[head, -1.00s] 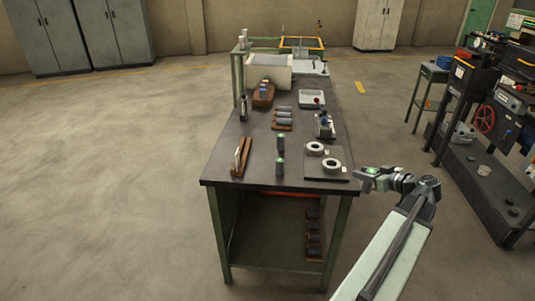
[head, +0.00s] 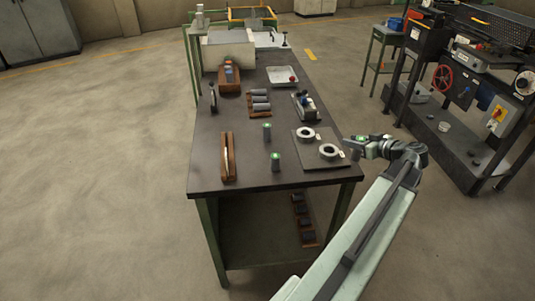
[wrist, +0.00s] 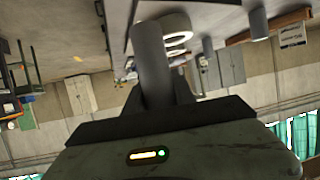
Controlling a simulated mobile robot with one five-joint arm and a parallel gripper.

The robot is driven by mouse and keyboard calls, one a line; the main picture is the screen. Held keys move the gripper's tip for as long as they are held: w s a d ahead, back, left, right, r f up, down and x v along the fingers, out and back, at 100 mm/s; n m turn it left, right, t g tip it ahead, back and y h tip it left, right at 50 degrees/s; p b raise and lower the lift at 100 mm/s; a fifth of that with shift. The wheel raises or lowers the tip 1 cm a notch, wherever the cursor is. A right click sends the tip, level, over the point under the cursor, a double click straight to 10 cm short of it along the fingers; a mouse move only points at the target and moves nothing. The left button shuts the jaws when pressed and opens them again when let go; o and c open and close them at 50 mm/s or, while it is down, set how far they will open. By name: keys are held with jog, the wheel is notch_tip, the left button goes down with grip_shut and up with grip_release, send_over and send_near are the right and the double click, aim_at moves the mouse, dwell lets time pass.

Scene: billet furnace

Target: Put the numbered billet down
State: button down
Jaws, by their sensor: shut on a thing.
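My gripper (head: 351,144) is just right of the bench's near right corner, beside the ring plate. In the wrist view my gripper (wrist: 157,95) is shut on a plain grey cylindrical billet (wrist: 151,50); no number shows on the visible side. In the head view the held billet is hard to make out. Two dark billets with green tops stand upright on the bench (head: 215,180): one farther (head: 267,133), one nearer (head: 275,163). Two pale rings, a far one (head: 306,133) and a near one (head: 328,152), lie on a dark plate (head: 307,160).
A wooden rack (head: 252,110) holds several grey cylinders. A white tray (head: 283,83) and a small device (head: 304,106) are farther back. Machinery (head: 460,140) stands to the right across open floor.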

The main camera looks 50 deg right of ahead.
jog(key=w+a+r+n+y+p, duration=0.2)
jog(key=w+a, duration=0.4)
jog(key=w, duration=0.4)
jog(key=w+a+r+n+y+p, duration=0.25)
jog(key=w+a, duration=0.25)
jog(key=w, duration=0.5)
jog(key=w+a+r+n+y+p, duration=0.1)
jog(key=w+a+y, duration=0.1)
jog(key=w+a, duration=0.6)
jog(key=f+b, duration=0.3)
jog(key=w+d+f+b, duration=0.1)
jog(key=f+b, duration=0.3)
jog(key=d+f+b, duration=0.1)
jog(key=f+b, duration=0.2)
jog(key=shift+w+f+b, duration=0.35)
jog(key=c, duration=1)
grip_release()
jog(key=shift+r, duration=0.1)
jog(key=shift+c, duration=0.2)
jog(key=shift+r, duration=0.15)
jog(key=p+v, duration=0.5)
jog(key=v, duration=0.7)
jog(key=shift+d, duration=0.1)
